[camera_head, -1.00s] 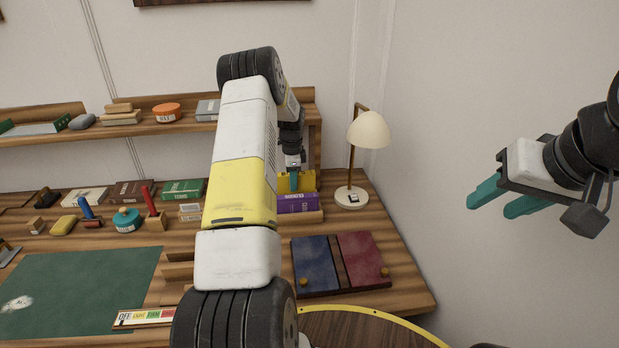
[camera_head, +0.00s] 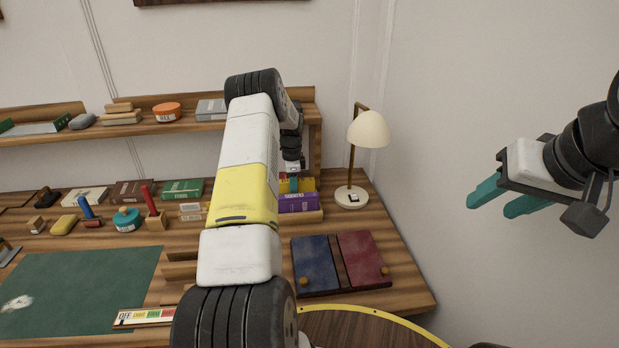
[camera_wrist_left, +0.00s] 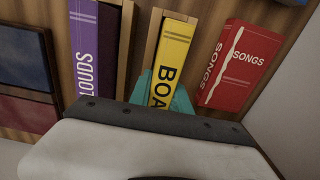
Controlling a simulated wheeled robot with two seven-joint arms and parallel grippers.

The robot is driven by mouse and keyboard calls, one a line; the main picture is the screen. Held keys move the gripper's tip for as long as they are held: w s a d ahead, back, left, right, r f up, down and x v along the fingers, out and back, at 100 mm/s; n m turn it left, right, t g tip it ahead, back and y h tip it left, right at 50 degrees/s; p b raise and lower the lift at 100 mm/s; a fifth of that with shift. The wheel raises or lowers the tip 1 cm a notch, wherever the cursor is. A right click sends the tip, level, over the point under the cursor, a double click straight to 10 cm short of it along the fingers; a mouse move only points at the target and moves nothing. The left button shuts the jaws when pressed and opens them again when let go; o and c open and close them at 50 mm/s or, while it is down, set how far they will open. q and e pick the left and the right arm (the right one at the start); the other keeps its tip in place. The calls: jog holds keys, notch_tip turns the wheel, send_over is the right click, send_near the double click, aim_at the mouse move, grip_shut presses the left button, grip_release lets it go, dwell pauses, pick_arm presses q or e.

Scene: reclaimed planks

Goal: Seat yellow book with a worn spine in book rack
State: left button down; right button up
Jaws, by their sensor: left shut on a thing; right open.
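The yellow book (camera_wrist_left: 172,50), its spine lettering starting "BOA", stands between wooden parts of the book rack (camera_wrist_left: 152,35) in the left wrist view. My left gripper (camera_wrist_left: 163,92) is shut on it, a teal finger on each side. In the head view the yellow book (camera_head: 308,184) shows only partly behind my left arm, above the purple book (camera_head: 298,203) in the rack (camera_head: 310,217). The purple book (camera_wrist_left: 84,45) also shows left of it in the wrist view. How deep the yellow book sits cannot be told. My right gripper (camera_head: 490,206) is open and empty at the right.
A red book (camera_wrist_left: 232,65) marked "SONGS" stands to the right in the wrist view. A lamp (camera_head: 351,197) stands right of the rack. Blue (camera_head: 315,265) and red (camera_head: 362,258) panels lie in front. A shelf (camera_head: 145,128) runs behind.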

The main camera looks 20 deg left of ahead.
pick_arm(q)
jog(key=c, duration=1.2)
grip_release()
jog(key=shift+s+f, duration=0.1)
jog(key=shift+f, duration=0.15)
jog(key=shift+r, duration=0.1)
notch_tip(320, 180, up, 8)
jog(key=shift+r, duration=0.25)
jog(key=s+d+r+n+t, duration=0.1)
jog(key=s+d+r+n, duration=0.1)
jog(key=s+d+r, duration=0.45)
jog(key=s+d+r+n+t, duration=0.15)
jog(key=s+r, duration=0.25)
jog(key=r, duration=0.6)
jog(key=s+d+r+n+t, duration=0.1)
jog(key=s+d+r+n, duration=0.1)
jog(key=s+d+r, duration=0.45)
jog(key=s+d+r+n+t+h, duration=0.1)
jog(key=s+d+n, duration=0.1)
jog(key=s, duration=0.8)
jog(key=s+d+r+n+t+h, duration=0.1)
jog(key=s+d+n, duration=0.2)
jog(key=s, duration=0.8)
jog(key=shift+s+r+n+t, duration=0.2)
jog(key=shift+r+n+t, duration=0.2)
jog(key=shift+n, duration=0.45)
jog(key=shift+d, duration=0.1)
